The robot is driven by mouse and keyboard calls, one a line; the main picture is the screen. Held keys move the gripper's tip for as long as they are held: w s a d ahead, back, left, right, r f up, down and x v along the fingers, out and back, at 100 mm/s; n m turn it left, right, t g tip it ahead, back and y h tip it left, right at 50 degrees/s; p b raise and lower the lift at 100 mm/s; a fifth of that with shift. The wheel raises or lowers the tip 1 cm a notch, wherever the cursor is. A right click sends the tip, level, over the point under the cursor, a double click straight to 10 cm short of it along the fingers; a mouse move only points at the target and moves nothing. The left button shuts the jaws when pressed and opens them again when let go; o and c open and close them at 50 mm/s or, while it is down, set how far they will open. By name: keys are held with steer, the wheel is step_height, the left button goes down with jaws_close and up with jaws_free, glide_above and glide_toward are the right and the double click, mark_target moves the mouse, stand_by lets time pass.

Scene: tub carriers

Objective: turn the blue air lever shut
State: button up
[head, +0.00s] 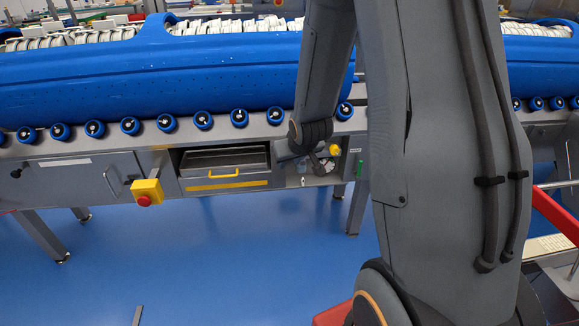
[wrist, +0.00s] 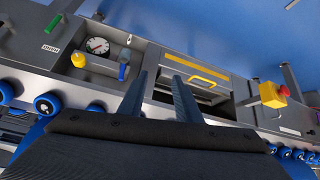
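The blue air lever (wrist: 123,69) shows in the wrist view on the recessed panel, beside a round gauge (wrist: 97,45). Its handle points toward the bottom of the picture, below a small light fitting. My gripper (wrist: 160,78) has its two dark fingers apart with nothing between them. The lever is just left of the left finger, outside the gap; I cannot tell whether they touch. In the head view my arm covers much of this panel, and the lever is too small and blocked to make out clearly.
A yellow knob (wrist: 78,60) is left of the lever, and a green handle (wrist: 53,23) farther left. A drawer with a yellow handle (head: 223,173) and a red stop button on a yellow box (head: 147,192) are alongside. Blue rollers (head: 203,120) line the edge above.

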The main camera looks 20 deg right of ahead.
steer(key=s+a+r+g, duration=0.2)
steer(key=s+a+r, duration=0.1)
steer(key=s, duration=0.3)
steer(key=shift+s+p, duration=0.3)
steer(key=shift+p, duration=0.1)
steer(key=shift+c, duration=0.4)
